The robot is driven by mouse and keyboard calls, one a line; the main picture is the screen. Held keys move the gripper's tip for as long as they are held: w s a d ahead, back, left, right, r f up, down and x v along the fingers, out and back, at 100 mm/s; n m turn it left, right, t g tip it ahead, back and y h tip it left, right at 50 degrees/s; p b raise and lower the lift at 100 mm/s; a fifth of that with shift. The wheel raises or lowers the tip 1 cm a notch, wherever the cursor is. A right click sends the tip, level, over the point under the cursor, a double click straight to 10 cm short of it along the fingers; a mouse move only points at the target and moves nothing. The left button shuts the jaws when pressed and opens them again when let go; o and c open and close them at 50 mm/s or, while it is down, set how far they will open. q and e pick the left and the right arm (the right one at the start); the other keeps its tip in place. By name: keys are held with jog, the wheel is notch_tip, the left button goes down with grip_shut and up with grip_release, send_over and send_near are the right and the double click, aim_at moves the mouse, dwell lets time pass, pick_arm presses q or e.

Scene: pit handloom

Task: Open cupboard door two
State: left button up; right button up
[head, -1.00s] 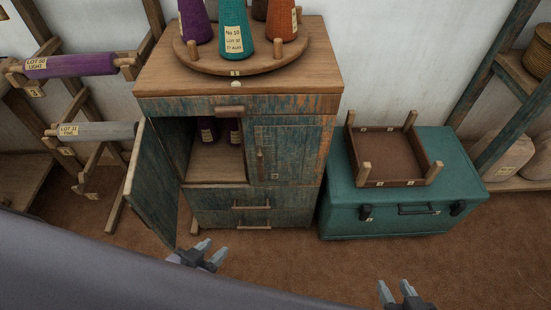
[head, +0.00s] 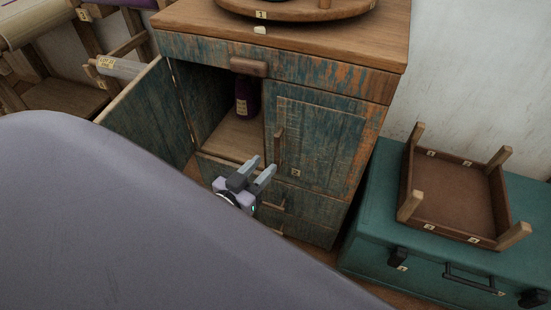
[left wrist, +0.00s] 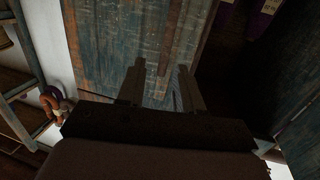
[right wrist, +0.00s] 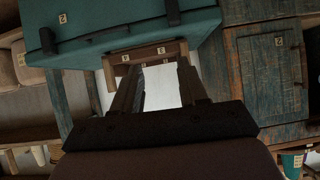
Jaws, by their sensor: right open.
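The cupboard (head: 210,48) has its left door (head: 150,115) swung open. Its right door (head: 315,135) is shut, with a small tag that seems to read 2 and an upright wooden handle (head: 279,147) near its left edge. My left gripper (head: 264,163) is open just in front of and below that handle; I cannot tell if it touches. In the left wrist view, its fingers (left wrist: 161,82) stand apart before a worn blue-green panel (left wrist: 110,45), with the handle not clearly visible. My right gripper (right wrist: 161,75) shows only in the right wrist view, open and empty.
A teal trunk (head: 375,225) with an upturned stool (head: 455,195) on it stands right of the cupboard. A dark cone (head: 247,95) stands inside the open left side. A round wooden stand (head: 300,14) is on top. My own body covers the lower left.

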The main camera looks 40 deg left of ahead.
aim_at(275, 149)
pick_arm(q)
jog(key=shift+w+a+f+t+b, duration=0.25)
jog(key=shift+w+b, duration=0.1)
jog(key=shift+w, duration=0.15)
jog(key=shift+w+a+f+t+b, duration=0.1)
jog(key=shift+w+a+t+b, duration=0.1)
jog(key=shift+w+b, duration=0.2)
jog(key=w+b, duration=0.1)
jog(key=w, duration=0.4)
jog(key=shift+w+a, duration=0.1)
jog(key=shift+w, duration=0.65)
pick_arm(e)
jog(key=shift+w+a+f+y, duration=0.3)
jog(key=shift+a+f+y, duration=0.1)
jog(key=shift+a+f, duration=0.3)
pick_arm(q)
jog(key=shift+c, duration=0.3)
pick_arm(e)
jog(key=shift+r, duration=0.15)
pick_arm(q)
grip_shut()
pick_arm(e)
jog(key=shift+w, duration=0.1)
